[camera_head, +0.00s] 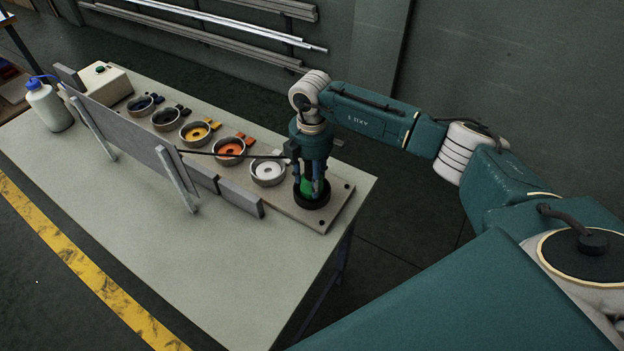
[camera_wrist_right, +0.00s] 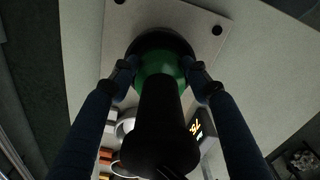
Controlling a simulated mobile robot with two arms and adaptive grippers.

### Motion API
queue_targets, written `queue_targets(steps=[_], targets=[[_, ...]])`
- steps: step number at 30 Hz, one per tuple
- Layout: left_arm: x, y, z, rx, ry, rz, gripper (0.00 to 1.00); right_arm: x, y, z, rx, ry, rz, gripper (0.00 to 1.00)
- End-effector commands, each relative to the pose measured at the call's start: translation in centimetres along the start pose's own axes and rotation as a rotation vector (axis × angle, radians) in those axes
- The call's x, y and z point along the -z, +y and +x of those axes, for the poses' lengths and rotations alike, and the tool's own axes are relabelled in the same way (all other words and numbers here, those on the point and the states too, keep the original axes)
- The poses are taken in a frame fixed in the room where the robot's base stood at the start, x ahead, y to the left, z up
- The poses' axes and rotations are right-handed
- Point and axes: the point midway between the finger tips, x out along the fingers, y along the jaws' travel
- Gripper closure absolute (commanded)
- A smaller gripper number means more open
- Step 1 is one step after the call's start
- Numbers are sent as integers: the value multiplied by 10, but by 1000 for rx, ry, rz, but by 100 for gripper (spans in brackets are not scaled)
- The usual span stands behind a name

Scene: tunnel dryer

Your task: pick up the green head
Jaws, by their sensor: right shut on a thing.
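The green head (camera_head: 306,187) stands upright in a dark round seat (camera_head: 312,203) at the near right end of the fixture board (camera_head: 335,214). In the right wrist view the green head (camera_wrist_right: 157,62) shows as a round green body with a black stem (camera_wrist_right: 160,110) rising toward the camera. My right gripper (camera_head: 309,184) points down over it. In the right wrist view its fingertips (camera_wrist_right: 160,72) are closed on both sides of the green body. The fingers hide part of the head. I cannot tell whether it is clear of the seat. My left gripper is not in view.
A row of metal cups with white (camera_head: 268,176), orange (camera_head: 231,148), yellow (camera_head: 195,132) and dark centres runs left along the board. A long grey panel (camera_head: 130,132) stands in front. A bottle (camera_head: 48,108) and a control box (camera_head: 104,82) stand far left. The table front is clear.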

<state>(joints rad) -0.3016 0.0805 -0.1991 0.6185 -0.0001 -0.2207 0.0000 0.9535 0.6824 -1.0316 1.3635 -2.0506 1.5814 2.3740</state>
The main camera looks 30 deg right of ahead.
Motion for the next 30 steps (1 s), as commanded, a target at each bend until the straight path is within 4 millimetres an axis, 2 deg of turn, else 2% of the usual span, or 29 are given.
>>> queue_targets(steps=[10,16,23,30], targets=[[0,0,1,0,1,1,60,2,2,-5,-5,4,-1,100],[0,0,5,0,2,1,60,1,3,-21,-7,5,0,100],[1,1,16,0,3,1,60,1,3,-63,-10,6,-2,100],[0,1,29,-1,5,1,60,1,2,-121,-9,5,-1,100]])
